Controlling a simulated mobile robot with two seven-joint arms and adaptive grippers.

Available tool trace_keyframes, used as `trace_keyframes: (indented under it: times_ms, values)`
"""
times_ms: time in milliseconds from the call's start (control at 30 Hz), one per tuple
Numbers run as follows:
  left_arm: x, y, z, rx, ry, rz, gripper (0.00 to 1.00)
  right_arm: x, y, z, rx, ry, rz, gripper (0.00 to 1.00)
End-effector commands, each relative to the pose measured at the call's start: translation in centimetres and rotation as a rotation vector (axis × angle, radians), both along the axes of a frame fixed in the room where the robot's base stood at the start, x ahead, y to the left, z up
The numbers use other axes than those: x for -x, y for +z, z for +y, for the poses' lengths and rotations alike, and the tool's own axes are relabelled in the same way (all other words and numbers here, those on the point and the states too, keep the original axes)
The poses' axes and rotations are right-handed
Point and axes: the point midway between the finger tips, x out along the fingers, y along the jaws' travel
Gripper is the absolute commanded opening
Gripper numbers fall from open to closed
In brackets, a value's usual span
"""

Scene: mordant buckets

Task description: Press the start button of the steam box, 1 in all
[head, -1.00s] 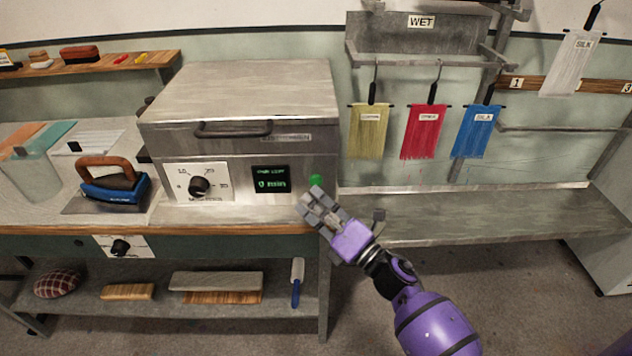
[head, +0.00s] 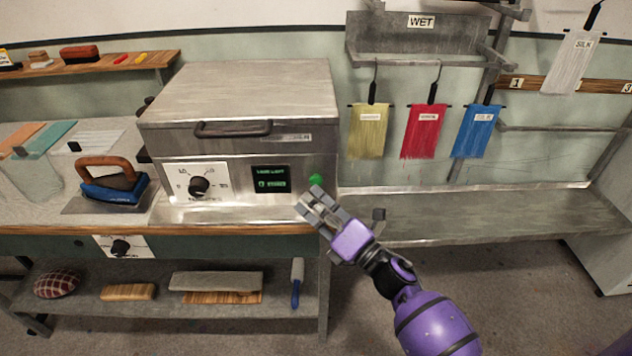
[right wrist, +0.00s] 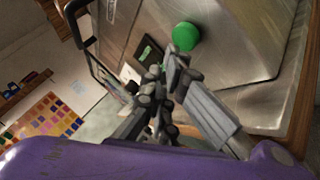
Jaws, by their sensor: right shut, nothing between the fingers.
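The steam box (head: 240,100) is a grey metal box with a closed lid and a front handle, standing on the bench. Its round green start button (head: 316,180) is at the right end of the front panel, beside a lit display (head: 270,179) and a dial (head: 199,186). My right gripper (head: 308,199) is shut and empty, just in front of and slightly below the button. In the right wrist view the green button (right wrist: 186,36) shows just beyond the fingertips (right wrist: 170,62); I cannot tell whether they touch. My left gripper is not in view.
An iron (head: 112,187) stands on the bench left of the box. Yellow, red (head: 424,132) and blue hanks hang at the right above a metal shelf (head: 470,215). A lower shelf under the bench holds a brush-like blue-handled tool (head: 296,284) and blocks.

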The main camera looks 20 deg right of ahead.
Motion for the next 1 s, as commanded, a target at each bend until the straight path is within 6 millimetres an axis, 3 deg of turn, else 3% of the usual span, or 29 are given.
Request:
trace_keyframes:
  times_ms: [1000]
  values:
    - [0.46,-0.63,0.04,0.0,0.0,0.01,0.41,-1.17,-0.06,-0.37,0.0,-0.001,0.001,0.0]
